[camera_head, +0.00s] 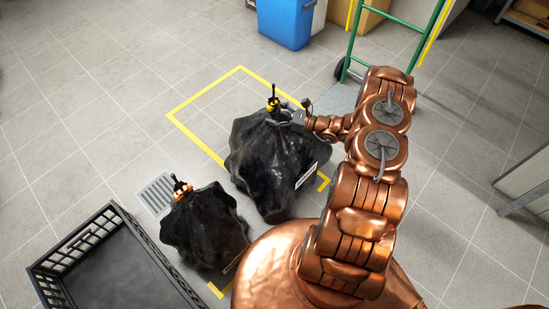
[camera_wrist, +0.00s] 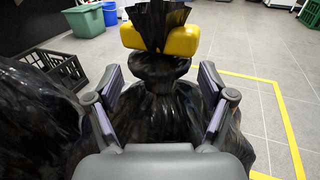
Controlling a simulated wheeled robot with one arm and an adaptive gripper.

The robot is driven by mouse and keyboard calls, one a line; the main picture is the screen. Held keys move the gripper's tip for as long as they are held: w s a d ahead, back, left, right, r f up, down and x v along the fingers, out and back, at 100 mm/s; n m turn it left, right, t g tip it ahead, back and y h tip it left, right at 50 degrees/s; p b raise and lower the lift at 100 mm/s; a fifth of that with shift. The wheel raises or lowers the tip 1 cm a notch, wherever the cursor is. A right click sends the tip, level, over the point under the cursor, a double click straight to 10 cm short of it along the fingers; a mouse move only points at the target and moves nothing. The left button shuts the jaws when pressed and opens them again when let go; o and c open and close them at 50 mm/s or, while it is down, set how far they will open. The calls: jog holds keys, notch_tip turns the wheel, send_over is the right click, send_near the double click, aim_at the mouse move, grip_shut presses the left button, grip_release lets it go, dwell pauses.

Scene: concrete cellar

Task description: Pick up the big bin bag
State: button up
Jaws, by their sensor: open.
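The big bin bag (camera_head: 268,165) is black, with a yellow tie (camera_head: 272,104) around its gathered neck, and stands upright on the tiled floor. A smaller black bin bag (camera_head: 205,232) with an orange tie stands to its lower left. My gripper (camera_head: 288,114) is at the big bag's neck, coming from the right. In the wrist view my gripper (camera_wrist: 160,78) is open, with one finger on each side of the big bag's neck (camera_wrist: 158,70), just below the yellow tie (camera_wrist: 160,39). Gaps show between both fingers and the neck.
A black crate (camera_head: 72,242) stands at the lower left beside a floor drain (camera_head: 157,194). Yellow tape (camera_head: 203,90) marks a floor area around the bags. A blue bin (camera_head: 286,22) and a green hand truck (camera_head: 350,45) stand behind. Floor at the left is clear.

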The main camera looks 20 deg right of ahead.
grip_shut()
dwell(0.8)
